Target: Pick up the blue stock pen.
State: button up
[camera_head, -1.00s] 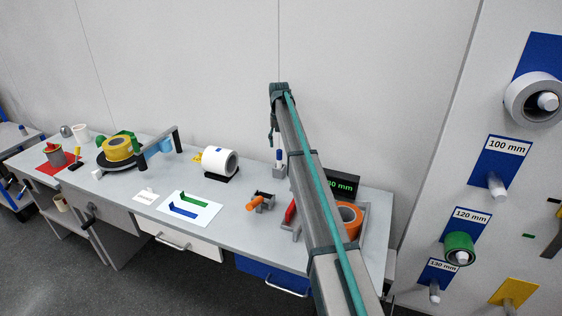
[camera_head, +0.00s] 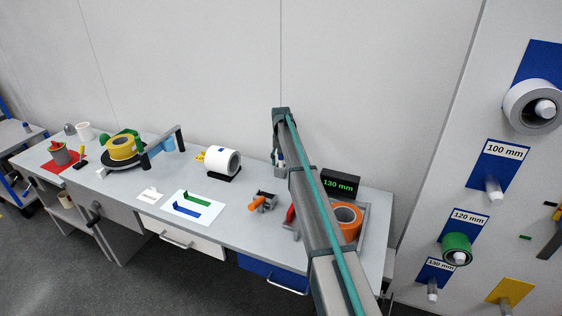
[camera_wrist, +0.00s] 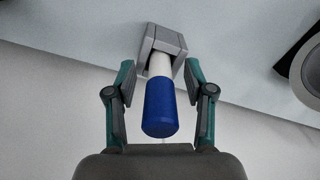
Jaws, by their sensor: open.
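The blue stock pen (camera_wrist: 160,108) has a blue end and a white body. Its white part sits in a grey holder (camera_wrist: 162,44) in the wrist view. In the head view the pen (camera_head: 281,160) stands upright near the back edge of the table, partly hidden by my arm. My gripper (camera_wrist: 160,72) is open, with one finger on each side of the pen in the wrist view. I see gaps between the fingers and the pen, so nothing is gripped. In the head view my gripper is mostly hidden at the arm's end.
A white roll (camera_head: 222,161) on a dark stand is left of the pen; it is also partly visible at the wrist view's right edge. An orange roll (camera_head: 346,220) and a display reading 130 mm (camera_head: 340,185) stand to the right. An orange-handled tool (camera_head: 262,201) lies in front.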

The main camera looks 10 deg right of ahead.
jog(key=c, duration=1)
grip_shut()
jog(key=shift+r, duration=0.15)
jog(key=shift+r, duration=0.45)
jog(key=shift+r+b, duration=0.45)
jog(key=shift+r, duration=0.5)
jog(key=s+d+r+b, duration=0.3)
jog(key=s+r+b, duration=0.1)
jog(key=s+r, duration=0.6)
jog(key=s, duration=0.3)
jog(key=shift+s, duration=0.35)
